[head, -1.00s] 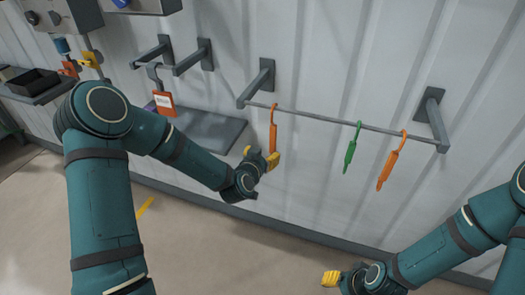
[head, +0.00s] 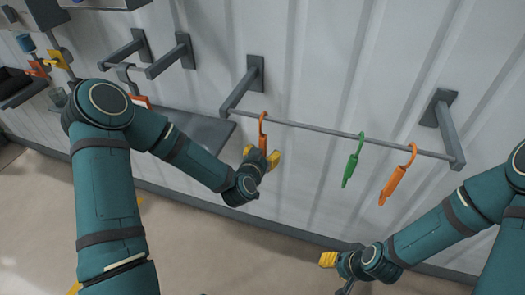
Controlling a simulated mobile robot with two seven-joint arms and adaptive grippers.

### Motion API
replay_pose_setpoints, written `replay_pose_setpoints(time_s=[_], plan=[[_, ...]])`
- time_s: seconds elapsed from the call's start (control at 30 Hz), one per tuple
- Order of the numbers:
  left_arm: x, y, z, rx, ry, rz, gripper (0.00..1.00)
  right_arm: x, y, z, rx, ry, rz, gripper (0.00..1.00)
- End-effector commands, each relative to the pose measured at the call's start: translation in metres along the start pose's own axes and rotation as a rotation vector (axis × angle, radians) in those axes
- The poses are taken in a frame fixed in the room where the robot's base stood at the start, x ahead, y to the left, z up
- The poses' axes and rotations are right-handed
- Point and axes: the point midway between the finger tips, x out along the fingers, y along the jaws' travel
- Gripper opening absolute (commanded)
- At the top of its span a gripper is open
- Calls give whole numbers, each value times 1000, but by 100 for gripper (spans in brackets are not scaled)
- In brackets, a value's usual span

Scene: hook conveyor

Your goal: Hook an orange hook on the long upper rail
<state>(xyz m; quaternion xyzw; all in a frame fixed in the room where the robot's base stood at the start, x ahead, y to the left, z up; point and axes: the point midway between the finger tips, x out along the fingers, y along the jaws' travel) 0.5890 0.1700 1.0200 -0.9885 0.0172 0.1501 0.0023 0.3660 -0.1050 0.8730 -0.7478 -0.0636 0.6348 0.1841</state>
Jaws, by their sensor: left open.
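The long upper rail (head: 345,133) is a thin grey bar between two wall brackets. An orange hook (head: 262,129) hangs on its left part, its lower end partly hidden by my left gripper. A green hook (head: 352,161) and another orange hook (head: 397,176) hang on its right half. My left gripper (head: 261,158) has yellow fingertips spread to either side of the left orange hook's lower body; it is open. My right gripper (head: 328,260) is low at the bottom centre, away from the rail, with a yellow fingertip showing; its opening is unclear.
Two short grey wall arms (head: 170,58) stick out at the upper left. A grey shelf (head: 205,133) is on the wall behind my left forearm. Orange and yellow items (head: 54,59) hang at the far left.

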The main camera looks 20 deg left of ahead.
Motion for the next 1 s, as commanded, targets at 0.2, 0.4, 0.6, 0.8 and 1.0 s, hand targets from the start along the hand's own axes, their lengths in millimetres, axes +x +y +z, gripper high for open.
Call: replay_pose_setpoints(time_s=[0.2,0.4,0.6,0.8,1.0], plan=[[0,0,0,0,0,-1,57,0,0,0,0,0,0,47],[0,0,0,0,0,-1,21,0,0,0,0,-1,0,47],[0,0,0,0,0,-1,0,0,0,0,0,0,0,47],[0,0,0,0,-1,-1,0,0,0,0,0,0,0,47],[0,0,1,0,-1,-1,0,0,0,0,0,0,0,47]])
